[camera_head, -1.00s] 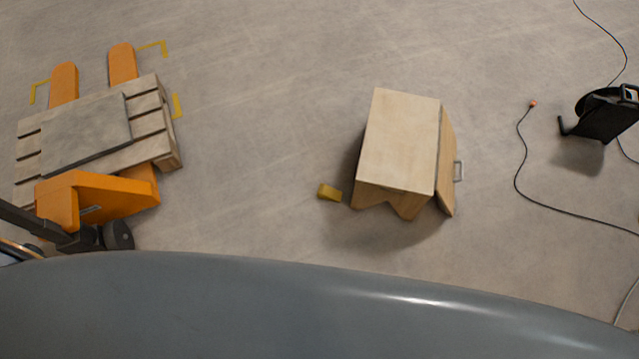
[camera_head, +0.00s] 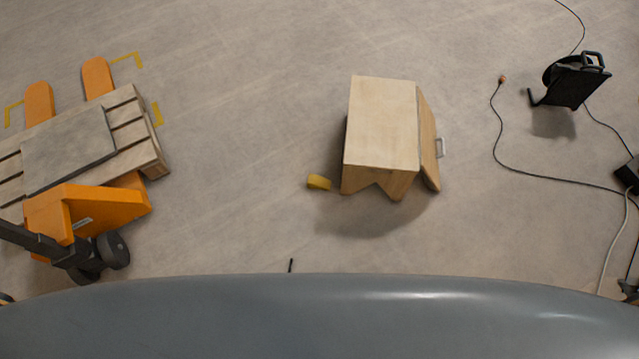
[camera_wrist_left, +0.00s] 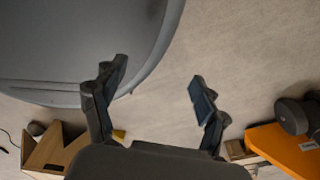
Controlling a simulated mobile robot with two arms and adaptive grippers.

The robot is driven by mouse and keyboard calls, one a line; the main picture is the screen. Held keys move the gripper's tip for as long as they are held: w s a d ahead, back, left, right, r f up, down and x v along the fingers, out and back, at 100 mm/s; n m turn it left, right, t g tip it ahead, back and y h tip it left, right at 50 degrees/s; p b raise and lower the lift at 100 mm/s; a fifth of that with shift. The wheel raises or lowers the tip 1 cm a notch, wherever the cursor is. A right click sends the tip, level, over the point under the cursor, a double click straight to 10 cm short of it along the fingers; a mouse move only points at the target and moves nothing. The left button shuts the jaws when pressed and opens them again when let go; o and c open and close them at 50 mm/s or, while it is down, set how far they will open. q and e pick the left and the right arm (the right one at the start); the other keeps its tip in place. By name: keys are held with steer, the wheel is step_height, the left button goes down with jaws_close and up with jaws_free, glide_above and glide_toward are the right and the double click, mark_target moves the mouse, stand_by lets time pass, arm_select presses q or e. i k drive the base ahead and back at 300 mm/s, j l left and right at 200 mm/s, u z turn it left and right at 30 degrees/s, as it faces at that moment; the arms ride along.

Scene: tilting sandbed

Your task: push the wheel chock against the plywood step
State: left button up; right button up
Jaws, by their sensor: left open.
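The wheel chock is a small yellow block (camera_head: 318,182) on the floor in the head view. It lies just left of the near left corner of the plywood step (camera_head: 382,125), with a narrow strip of floor between them. The step is a light wooden box with a notched near side. In the left wrist view, my left gripper (camera_wrist_left: 157,82) is open with nothing between its fingers. A little of the yellow chock (camera_wrist_left: 118,134) shows past a finger, and part of the step (camera_wrist_left: 45,153) shows at lower left. My right gripper is not in view.
An orange pallet jack (camera_head: 85,208) with a slatted wooden pallet (camera_head: 150,158) stands at left. A black cable reel (camera_head: 572,82) with a trailing cable (camera_head: 545,178) is at right. The floor around the chock is clear on its left and near sides.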

mark_target(314, 182)
steer(key=i+j+z, duration=0.15)
steer(key=z, duration=0.2)
steer(key=i+j+z, duration=0.1)
steer(key=z, duration=0.3)
steer(key=j+z, duration=0.35)
steer(key=i+l, duration=0.05)
